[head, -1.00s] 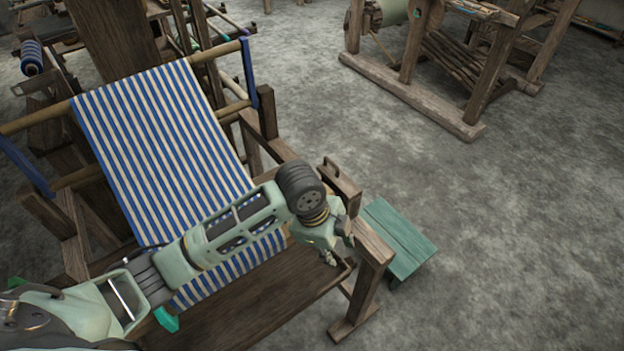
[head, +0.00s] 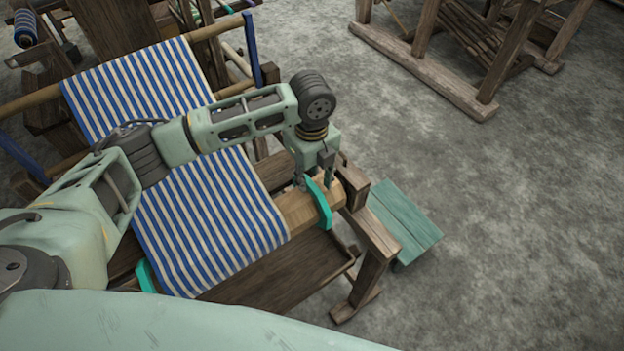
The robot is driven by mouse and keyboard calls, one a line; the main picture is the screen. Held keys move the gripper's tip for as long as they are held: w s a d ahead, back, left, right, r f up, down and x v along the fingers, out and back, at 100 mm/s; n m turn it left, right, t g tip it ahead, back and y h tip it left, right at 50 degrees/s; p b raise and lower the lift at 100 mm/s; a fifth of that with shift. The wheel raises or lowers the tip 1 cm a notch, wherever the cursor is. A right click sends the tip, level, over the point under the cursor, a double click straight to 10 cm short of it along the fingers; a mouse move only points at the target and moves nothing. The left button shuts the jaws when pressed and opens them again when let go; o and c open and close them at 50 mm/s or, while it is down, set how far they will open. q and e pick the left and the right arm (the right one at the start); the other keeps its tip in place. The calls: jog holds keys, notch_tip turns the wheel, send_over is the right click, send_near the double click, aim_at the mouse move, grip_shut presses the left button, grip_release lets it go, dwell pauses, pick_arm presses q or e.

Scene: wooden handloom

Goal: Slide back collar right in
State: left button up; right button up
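A teal collar (head: 321,205) sits around the bare wooden end of the cloth beam (head: 296,208), to the right of the blue-and-white striped cloth (head: 205,220). A gap of bare wood shows between the cloth's edge and the collar. My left gripper (head: 314,184) points down over the beam's right end. Its fingers are apart, one on each side of the collar's upper part. Whether they touch the collar is hard to tell. Another teal collar (head: 147,276) shows at the cloth's left edge. My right gripper is not in view.
The loom's right frame post (head: 365,230) stands close beside the beam's end. A wooden board (head: 270,272) lies below the beam. A green bench (head: 403,220) stands to the right. Another wooden frame (head: 425,70) stands farther back, with clear floor between.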

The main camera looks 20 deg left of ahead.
pick_arm(q)
jog(key=shift+f, duration=1.4)
grip_shut()
